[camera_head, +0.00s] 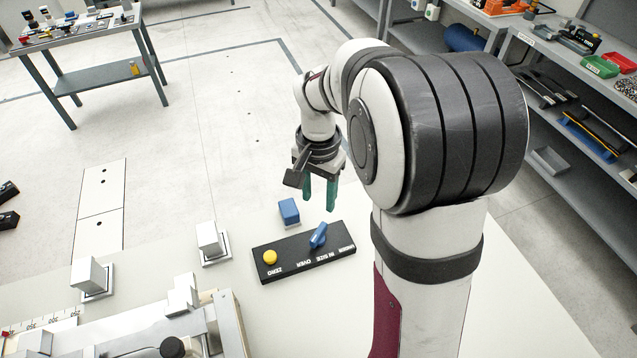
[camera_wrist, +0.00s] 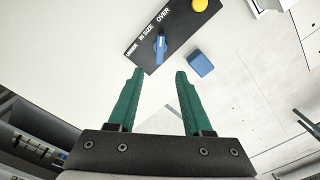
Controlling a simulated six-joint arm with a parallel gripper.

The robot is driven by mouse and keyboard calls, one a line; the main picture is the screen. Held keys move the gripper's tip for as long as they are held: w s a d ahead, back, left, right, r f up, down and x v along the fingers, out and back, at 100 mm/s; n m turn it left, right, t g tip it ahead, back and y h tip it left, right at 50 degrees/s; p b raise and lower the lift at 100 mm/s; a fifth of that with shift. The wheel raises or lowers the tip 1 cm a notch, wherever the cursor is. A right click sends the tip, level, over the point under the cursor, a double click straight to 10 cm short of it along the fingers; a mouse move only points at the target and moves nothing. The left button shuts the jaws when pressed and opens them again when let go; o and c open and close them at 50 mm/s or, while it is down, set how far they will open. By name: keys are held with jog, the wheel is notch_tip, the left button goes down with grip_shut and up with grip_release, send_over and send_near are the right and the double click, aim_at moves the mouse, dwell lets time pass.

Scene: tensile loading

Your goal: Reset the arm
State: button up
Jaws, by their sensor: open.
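My gripper (camera_head: 320,192) hangs above the table near its far edge, with its two green fingers apart and nothing between them. In the wrist view my gripper (camera_wrist: 155,80) is also open and empty. The black control panel (camera_head: 303,250) lies beyond the fingertips in the wrist view (camera_wrist: 178,28). It carries a yellow button (camera_head: 270,257) and a blue knob (camera_head: 318,236). A blue block (camera_head: 289,211) sits beside the panel and also shows in the wrist view (camera_wrist: 200,63). The fingers touch neither the block nor the knob.
Two pale blocks on square plates, one near (camera_head: 211,240) and one farther left (camera_head: 92,275), stand on the table. A pale metal fixture (camera_head: 170,320) is at the lower left. Shelves (camera_head: 560,150) line the right side. A workbench (camera_head: 80,40) stands at the upper left.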

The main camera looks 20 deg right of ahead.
notch_tip(320, 180, up, 4)
jog(key=shift+f, duration=0.1)
dwell(0.4)
jog(key=s+a+n+y, duration=0.1)
jog(key=s+a, duration=0.3)
jog(key=s, duration=0.7)
jog(key=s+a+r+n, duration=0.1)
jog(key=s+a+n, duration=0.2)
jog(key=s, duration=0.9)
jog(key=shift+a+n+y, duration=0.3)
jog(key=shift+a+y, duration=0.1)
jog(key=shift+a, duration=0.35)
jog(key=shift+s, duration=0.1)
